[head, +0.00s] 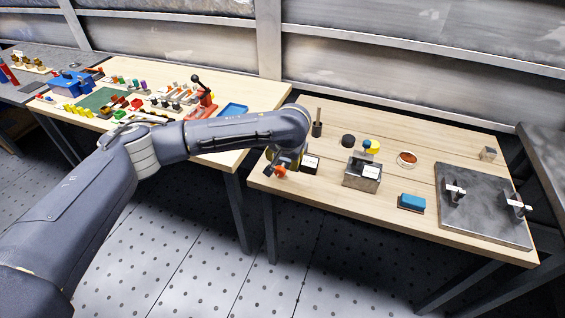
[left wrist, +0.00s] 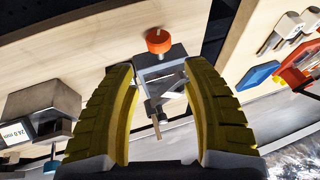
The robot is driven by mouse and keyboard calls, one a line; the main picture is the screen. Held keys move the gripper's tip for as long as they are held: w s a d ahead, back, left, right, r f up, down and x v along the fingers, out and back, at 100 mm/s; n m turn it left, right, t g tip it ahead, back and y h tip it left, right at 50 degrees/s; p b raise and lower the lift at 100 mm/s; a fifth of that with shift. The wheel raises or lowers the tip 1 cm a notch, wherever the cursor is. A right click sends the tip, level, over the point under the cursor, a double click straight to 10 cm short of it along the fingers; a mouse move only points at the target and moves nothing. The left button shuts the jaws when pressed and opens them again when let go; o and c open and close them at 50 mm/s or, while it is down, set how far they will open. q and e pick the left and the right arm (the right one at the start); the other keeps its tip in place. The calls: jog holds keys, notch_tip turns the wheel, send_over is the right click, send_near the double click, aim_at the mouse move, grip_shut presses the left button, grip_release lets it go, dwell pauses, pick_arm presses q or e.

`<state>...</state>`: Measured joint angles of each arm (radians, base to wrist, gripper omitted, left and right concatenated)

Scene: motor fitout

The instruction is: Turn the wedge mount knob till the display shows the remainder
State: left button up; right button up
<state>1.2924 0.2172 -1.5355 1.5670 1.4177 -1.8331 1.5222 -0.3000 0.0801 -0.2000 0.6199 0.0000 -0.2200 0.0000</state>
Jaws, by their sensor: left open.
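An orange knob (head: 279,171) is at the near left corner of the right-hand table, beside my left gripper (head: 274,160). In the left wrist view the orange knob (left wrist: 159,41) sits on a grey metal mount (left wrist: 163,68), just beyond the fingertips. My left gripper (left wrist: 160,70) is open, its yellow ribbed fingers on either side of the mount, with a gap to the knob. A grey block with a white display (left wrist: 15,133) stands at the left there; its small text looks like 24.0 mm. My wrist hides part of the mount in the head view.
A metal block (head: 361,180) with a white label stands to the right. A blue block (head: 411,202), a dish of reddish-brown material (head: 407,159) and a grey plate with clamps (head: 485,210) lie farther right.

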pick_arm(q)
jog(key=shift+s+r, duration=0.25)
jog(key=shift+r, duration=0.25)
jog(key=shift+o, duration=0.5)
jog(key=shift+o, duration=1)
jog(key=shift+f, duration=0.15)
jog(key=g+h, duration=0.1)
jog(key=h, duration=0.2)
send_near(279, 169)
jog(key=shift+y, duration=0.3)
jog(key=x, duration=1.2)
jog(key=shift+d, duration=0.25)
jog(key=shift+c, duration=0.3)
